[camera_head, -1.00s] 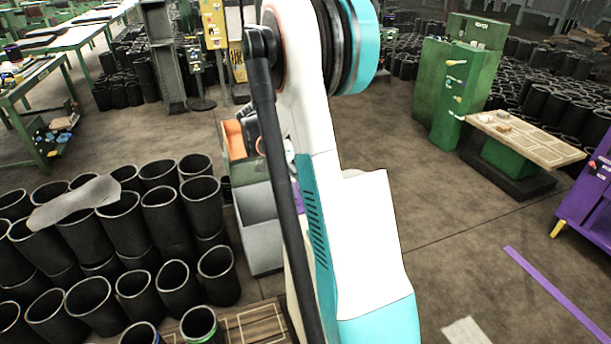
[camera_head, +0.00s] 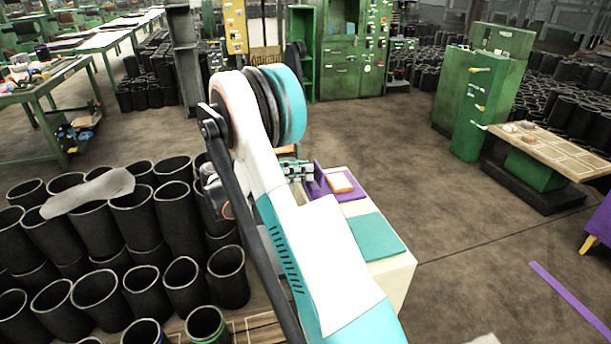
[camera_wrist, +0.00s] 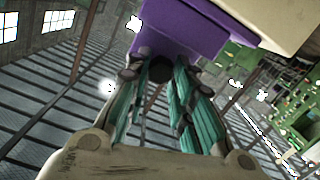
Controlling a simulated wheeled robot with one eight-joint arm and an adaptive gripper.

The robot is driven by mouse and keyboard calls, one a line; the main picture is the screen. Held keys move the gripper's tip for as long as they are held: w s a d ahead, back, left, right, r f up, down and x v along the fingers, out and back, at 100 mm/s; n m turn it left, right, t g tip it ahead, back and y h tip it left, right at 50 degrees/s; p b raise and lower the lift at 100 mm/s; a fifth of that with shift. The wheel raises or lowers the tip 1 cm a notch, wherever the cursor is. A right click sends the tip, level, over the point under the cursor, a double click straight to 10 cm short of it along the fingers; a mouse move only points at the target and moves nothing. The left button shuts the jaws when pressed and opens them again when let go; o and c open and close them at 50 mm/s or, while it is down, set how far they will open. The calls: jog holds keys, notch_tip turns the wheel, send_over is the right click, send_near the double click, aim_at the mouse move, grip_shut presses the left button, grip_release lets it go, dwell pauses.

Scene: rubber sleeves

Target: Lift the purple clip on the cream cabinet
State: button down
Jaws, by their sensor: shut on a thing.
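The purple clip (camera_head: 316,181) stands upright at the left edge of the cream cabinet (camera_head: 398,280). In the wrist view the purple clip (camera_wrist: 185,35) is a broad purple block just past my fingertips, close to the cream cabinet (camera_wrist: 275,18). My gripper (camera_head: 298,168) is at the clip's left side with its teal-lined fingers closed on it. In the wrist view my gripper (camera_wrist: 160,68) has a dark round part between its fingertips. The exact contact is partly hidden, and I cannot tell whether the clip touches the cabinet.
A white-and-orange item (camera_head: 341,182) lies on the cabinet's purple area, behind a teal mat (camera_head: 364,240). Black rubber sleeves (camera_head: 95,290) crowd the left. A green machine with a wooden table (camera_head: 560,155) stands right. Floor between is clear.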

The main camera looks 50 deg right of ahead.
jog(key=shift+w+a+f+g+h, duration=0.15)
jog(key=shift+a+f+g+h, duration=0.15)
jog(key=shift+h, duration=0.35)
jog(key=shift+w+a+f+g+h, duration=0.15)
jog(key=shift+f+g+h, duration=0.25)
jog(key=shift+h, duration=0.25)
jog(key=c, duration=1.4)
grip_release()
jog(key=v, duration=1.2)
jog(key=shift+f, duration=0.15)
jog(key=shift+d, duration=0.1)
